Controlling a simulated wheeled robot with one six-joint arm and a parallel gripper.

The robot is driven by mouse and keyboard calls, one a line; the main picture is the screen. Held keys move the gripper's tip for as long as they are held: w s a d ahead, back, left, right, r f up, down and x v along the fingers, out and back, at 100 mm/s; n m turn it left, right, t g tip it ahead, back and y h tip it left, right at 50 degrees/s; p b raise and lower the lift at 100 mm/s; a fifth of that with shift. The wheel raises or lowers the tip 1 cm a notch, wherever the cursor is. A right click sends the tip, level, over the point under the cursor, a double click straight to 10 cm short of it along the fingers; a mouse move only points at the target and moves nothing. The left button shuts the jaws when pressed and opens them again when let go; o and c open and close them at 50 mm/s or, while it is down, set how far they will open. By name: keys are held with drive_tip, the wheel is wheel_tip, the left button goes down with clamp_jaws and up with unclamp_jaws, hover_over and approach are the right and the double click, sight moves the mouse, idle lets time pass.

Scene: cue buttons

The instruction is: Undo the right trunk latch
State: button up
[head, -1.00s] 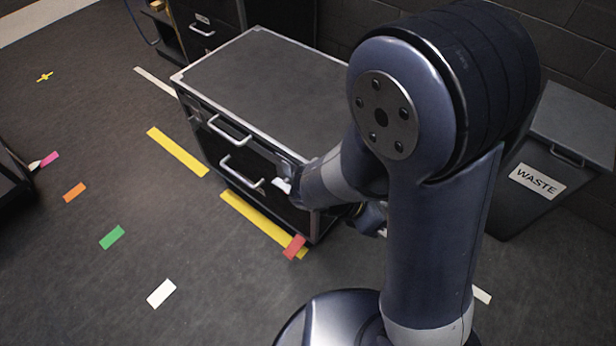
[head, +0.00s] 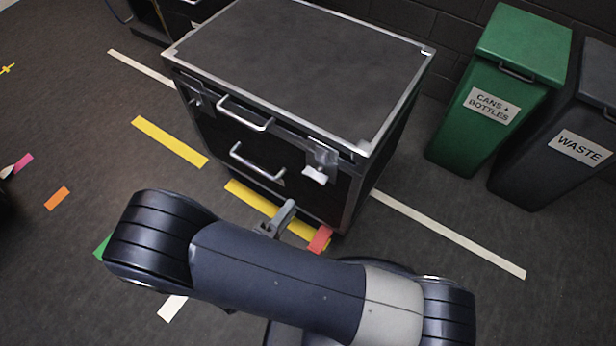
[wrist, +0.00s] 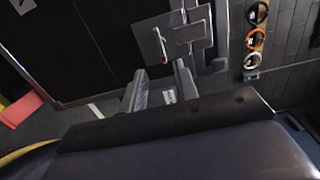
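The black trunk (head: 300,60) with metal edges stands in front of me, its lid down. The right latch (head: 320,160) is a grey metal plate with a pale tab, near the front right corner. The left latch (head: 196,98) is near the front left corner. I cannot tell whether the right latch is fastened. My gripper (head: 285,212) is below and left of the right latch in the head view, apart from it. In the wrist view its two fingers (wrist: 160,72) are spread and empty, with a metal latch plate (wrist: 183,36) beyond them.
Two handles (head: 245,113) are on the trunk's front. A green bin (head: 500,100) and a grey waste bin (head: 560,130) stand right of the trunk. Coloured tape strips (head: 168,141) mark the floor. Open floor lies between trunk and bins.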

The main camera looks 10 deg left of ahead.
sight(313, 180)
drive_tip(key=b+x, duration=0.1)
drive_tip(key=x, duration=0.9)
drive_tip(key=shift+w+d+b, duration=0.15)
drive_tip(key=shift+b, duration=0.25)
drive_tip(key=shift+r, duration=0.1)
drive_tip(key=shift+c, duration=0.4)
clamp_jaws()
